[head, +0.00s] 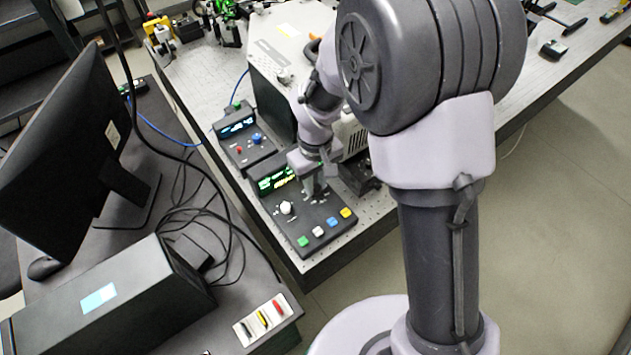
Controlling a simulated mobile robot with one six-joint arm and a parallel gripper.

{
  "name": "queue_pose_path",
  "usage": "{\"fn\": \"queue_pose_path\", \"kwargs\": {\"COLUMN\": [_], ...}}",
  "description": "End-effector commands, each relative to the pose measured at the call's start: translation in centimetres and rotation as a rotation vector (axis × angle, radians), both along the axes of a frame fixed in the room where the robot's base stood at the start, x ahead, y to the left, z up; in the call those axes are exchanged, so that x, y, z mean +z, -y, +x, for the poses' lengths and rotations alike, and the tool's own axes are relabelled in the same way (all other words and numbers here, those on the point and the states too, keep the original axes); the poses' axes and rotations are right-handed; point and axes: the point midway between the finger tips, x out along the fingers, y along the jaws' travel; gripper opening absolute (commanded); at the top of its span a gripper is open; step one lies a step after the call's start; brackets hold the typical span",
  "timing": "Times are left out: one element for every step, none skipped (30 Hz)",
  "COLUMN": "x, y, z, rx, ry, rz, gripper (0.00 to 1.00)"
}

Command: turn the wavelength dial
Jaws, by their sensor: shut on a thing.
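The control box (312,228) lies on the optical table, with a lit green and yellow display (277,182) at its far end. A white knob (287,208) stands on its left part, clear of my gripper. My gripper (317,192) points down at the box's upper right part, right of the white knob. It is shut on a dial there, which the fingers mostly hide; I take it to be the wavelength dial. Small marks show on the panel around the fingertips. The dial's pointer and the display's digits are too small to read.
Green, white, blue and yellow buttons (332,222) line the box's near edge. A large pale instrument (283,45) stands behind my arm. A monitor (72,140) and cables fill the left desk.

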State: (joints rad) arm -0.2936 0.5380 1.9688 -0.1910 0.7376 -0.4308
Motion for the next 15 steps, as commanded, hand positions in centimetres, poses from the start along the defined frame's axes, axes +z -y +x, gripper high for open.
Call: {"fn": "queue_pose_path", "kwargs": {"x": [-0.01, -0.01, -0.01, -0.01, -0.01, -0.01, -0.01, -0.01, -0.01, -0.01, -0.01, 0.00, 0.00, 0.00, 0.09], "y": [0.01, 0.01, 0.01, 0.01, 0.01, 0.01, 0.01, 0.01, 0.00, 0.00, 0.00, 0.00, 0.00, 0.00, -0.01], "z": [-0.01, -0.01, -0.01, -0.01, -0.01, -0.01, -0.01, -0.01, 0.00, 0.00, 0.00, 0.00, 0.00, 0.00, 0.01], "rx": [0.000, 0.000, 0.000, 0.000, 0.000, -0.001, -0.001, -0.001, -0.001, -0.001, -0.001, -0.001, -0.001, -0.001, -0.001], "ry": [0.000, 0.000, 0.000, 0.000, 0.000, 0.000, 0.000, 0.000, 0.000, 0.000, 0.000, 0.000, 0.000, 0.000, 0.000], "rz": [0.000, 0.000, 0.000, 0.000, 0.000, 0.000, 0.000, 0.000, 0.000, 0.000, 0.000, 0.000, 0.000, 0.000, 0.000], "gripper": [0.00, 0.00, 0.25, 0.31, 0.36, 0.44, 0.45, 0.45, 0.45, 0.45, 0.45, 0.45, 0.45, 0.45, 0.45]}}
